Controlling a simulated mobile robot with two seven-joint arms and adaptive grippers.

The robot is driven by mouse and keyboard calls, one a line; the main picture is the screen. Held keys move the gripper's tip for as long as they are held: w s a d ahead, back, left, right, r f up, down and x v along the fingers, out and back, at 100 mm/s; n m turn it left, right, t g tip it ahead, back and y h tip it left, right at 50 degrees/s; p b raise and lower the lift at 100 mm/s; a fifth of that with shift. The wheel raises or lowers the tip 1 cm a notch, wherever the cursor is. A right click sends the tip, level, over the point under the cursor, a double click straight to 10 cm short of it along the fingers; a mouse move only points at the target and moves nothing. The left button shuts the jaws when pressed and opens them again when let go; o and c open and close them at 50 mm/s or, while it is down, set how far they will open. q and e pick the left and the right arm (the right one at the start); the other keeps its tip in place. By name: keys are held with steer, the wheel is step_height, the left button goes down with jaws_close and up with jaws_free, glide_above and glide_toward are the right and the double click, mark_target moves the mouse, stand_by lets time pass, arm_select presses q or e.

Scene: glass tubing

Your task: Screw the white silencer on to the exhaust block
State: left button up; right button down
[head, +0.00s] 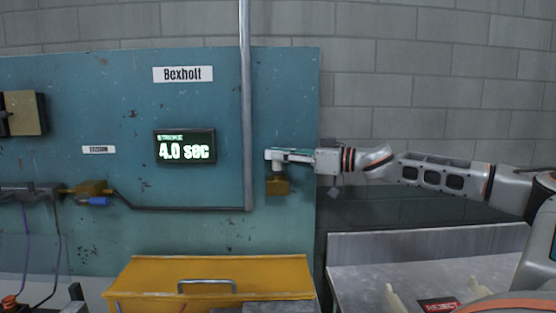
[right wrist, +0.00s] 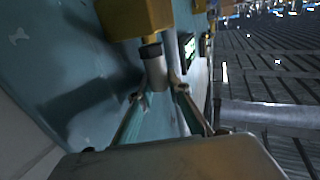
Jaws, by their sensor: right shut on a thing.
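The brass-coloured exhaust block (head: 278,186) is on the teal panel, right of the grey pipe. My right gripper (head: 281,155) reaches in from the right, just above the block, and is shut on the white silencer. In the right wrist view the silencer (right wrist: 156,72) is a pale cylinder between the two fingers of my gripper (right wrist: 155,92). Its darker end meets or nearly meets the block (right wrist: 135,15); I cannot tell whether the thread is engaged. The fingers partly hide the silencer. My left gripper is not in view.
A grey vertical pipe (head: 246,100) runs close left of the block. A display (head: 185,147) reads 4.0 sec. A yellow cabinet (head: 150,272) with a handle is below. A metal table (head: 375,275) with a REJECT label (head: 440,304) stands at the lower right.

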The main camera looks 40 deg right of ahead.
steer(key=shift+d+r+m+h+b, duration=0.2)
steer(key=shift+m+h+b, duration=0.15)
steer(key=shift+b, duration=0.5)
steer(key=shift+s+a+r+t+h+p, duration=0.1)
steer(key=shift+a+r+t+h+p, duration=0.05)
steer(key=shift+r+t+h+p, duration=0.3)
steer(key=shift+f+m+h, duration=0.1)
steer(key=shift+m+h, duration=0.2)
steer(key=shift+m, duration=0.15)
steer(key=shift+f+t+h, duration=0.1)
steer(key=shift+t+h, duration=0.15)
steer(key=shift+h, duration=0.15)
steer(key=shift+f+m+h+p, duration=0.1)
steer(key=shift+m+h+p, duration=0.4)
steer(key=shift+m+h, duration=0.55)
steer(key=shift+m+t+h, duration=0.3)
steer(key=shift+m+h, duration=0.05)
steer(key=shift+h, duration=0.4)
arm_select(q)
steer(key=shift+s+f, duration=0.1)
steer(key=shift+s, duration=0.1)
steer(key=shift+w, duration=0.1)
arm_select(e)
steer(key=shift+f+h, duration=0.1)
steer(key=shift+h, duration=0.2)
